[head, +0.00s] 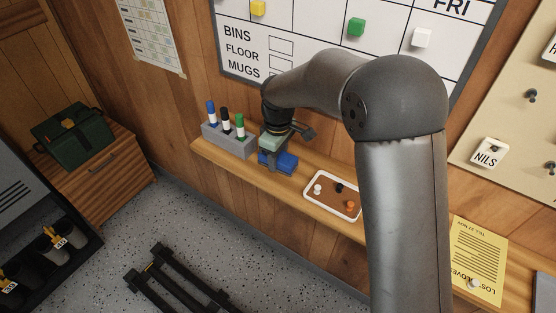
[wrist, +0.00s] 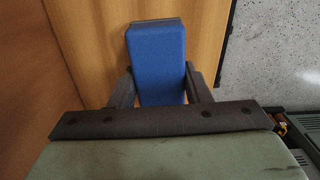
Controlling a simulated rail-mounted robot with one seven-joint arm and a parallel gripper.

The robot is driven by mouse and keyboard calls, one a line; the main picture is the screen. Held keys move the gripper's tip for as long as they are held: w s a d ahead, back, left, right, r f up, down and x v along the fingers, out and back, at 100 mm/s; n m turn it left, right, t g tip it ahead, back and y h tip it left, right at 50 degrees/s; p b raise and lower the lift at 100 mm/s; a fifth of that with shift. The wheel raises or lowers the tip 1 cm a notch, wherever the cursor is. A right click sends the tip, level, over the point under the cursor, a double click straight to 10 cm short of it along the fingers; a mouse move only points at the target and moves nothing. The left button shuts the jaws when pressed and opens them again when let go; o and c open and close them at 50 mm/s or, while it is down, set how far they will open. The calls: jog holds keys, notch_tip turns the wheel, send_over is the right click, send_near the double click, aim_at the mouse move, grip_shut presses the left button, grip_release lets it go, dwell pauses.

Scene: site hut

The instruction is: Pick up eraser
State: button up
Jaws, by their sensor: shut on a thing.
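The eraser (head: 285,163) is a blue block with a grey edge at one end. In the head view it is at the wooden shelf, right of the grey marker holder, under my gripper (head: 277,160). In the wrist view the blue eraser (wrist: 157,60) lies between the two dark fingers of my gripper (wrist: 159,84), which are shut on its sides. Its near end is hidden behind the gripper's body. I cannot tell whether the eraser touches the shelf or is just above it.
The grey holder (head: 228,141) with blue, black and green markers stands close on the left. A white-rimmed tray (head: 331,208) with small pieces lies to the right on the shelf (head: 218,157). The whiteboard (head: 315,25) is on the wall behind.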

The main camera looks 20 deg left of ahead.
jog(key=s+d+r+b, duration=0.3)
jog(key=s+d+r, duration=0.4)
jog(key=s+r, duration=0.4)
jog(key=shift+s+d+r, duration=0.15)
jog(key=shift+s+r, duration=0.05)
jog(key=shift+s, duration=0.3)
